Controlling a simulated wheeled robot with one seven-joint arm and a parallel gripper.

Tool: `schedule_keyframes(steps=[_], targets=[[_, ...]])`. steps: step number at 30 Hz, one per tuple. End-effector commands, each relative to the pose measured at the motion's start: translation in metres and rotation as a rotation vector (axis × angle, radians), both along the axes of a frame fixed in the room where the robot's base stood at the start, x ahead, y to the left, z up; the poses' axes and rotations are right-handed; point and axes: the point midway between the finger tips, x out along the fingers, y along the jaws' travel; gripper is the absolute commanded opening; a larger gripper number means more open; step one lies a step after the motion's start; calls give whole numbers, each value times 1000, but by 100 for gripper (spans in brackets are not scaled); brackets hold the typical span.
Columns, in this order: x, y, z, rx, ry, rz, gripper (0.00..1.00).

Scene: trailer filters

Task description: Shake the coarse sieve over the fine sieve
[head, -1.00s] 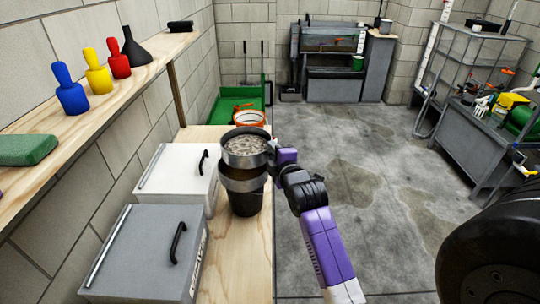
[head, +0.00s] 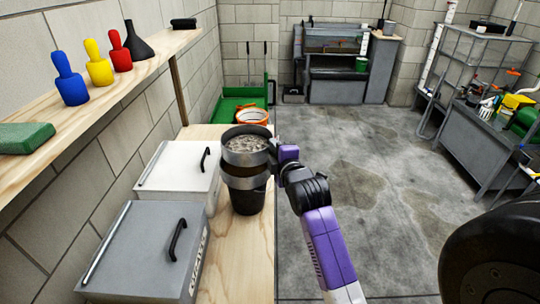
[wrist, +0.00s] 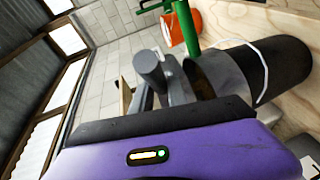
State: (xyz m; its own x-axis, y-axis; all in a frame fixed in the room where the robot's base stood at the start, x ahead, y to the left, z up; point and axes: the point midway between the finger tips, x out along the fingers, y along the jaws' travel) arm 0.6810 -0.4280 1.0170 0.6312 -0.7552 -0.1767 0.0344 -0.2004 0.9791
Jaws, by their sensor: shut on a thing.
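The coarse sieve (head: 246,158) is a round grey metal ring with pale, lumpy material inside. It is held roughly level above the fine sieve (head: 246,182), a second metal ring resting on a black bucket (head: 248,202). A narrow brown gap shows between the two rings. My gripper (head: 274,152) is at the right side of the coarse sieve, shut on it. In the wrist view, my gripper's fingers (wrist: 160,85) show at the centre, with a metal ring and a dark bucket to their right. The fine sieve's mesh is hidden.
A white lidded box (head: 168,172) and a grey lidded box (head: 140,255) stand left of the bucket on the wooden bench (head: 240,270). An orange-rimmed bucket (head: 252,116) stands behind. A shelf with coloured funnels (head: 72,88) runs along the left wall.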

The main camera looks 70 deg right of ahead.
Motion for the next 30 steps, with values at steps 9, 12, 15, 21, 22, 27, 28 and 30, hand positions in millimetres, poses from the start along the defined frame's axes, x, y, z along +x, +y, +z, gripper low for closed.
schedule_keyframes(steps=[9, 12, 15, 21, 22, 27, 28, 30], targets=[[2, 14, 2, -1, 0, 3, 0], [3, 25, 2, -2, -1, 3, 0], [5, 35, 1, -1, 0, 3, 0], [5, 37, 3, -1, -2, -1, 0], [5, 34, 4, -2, -2, -1, 0], [3, 22, 2, -1, -2, 0, 0], [3, 21, 2, -1, -2, 0, 0], [3, 19, 2, -2, -3, 1, 0]])
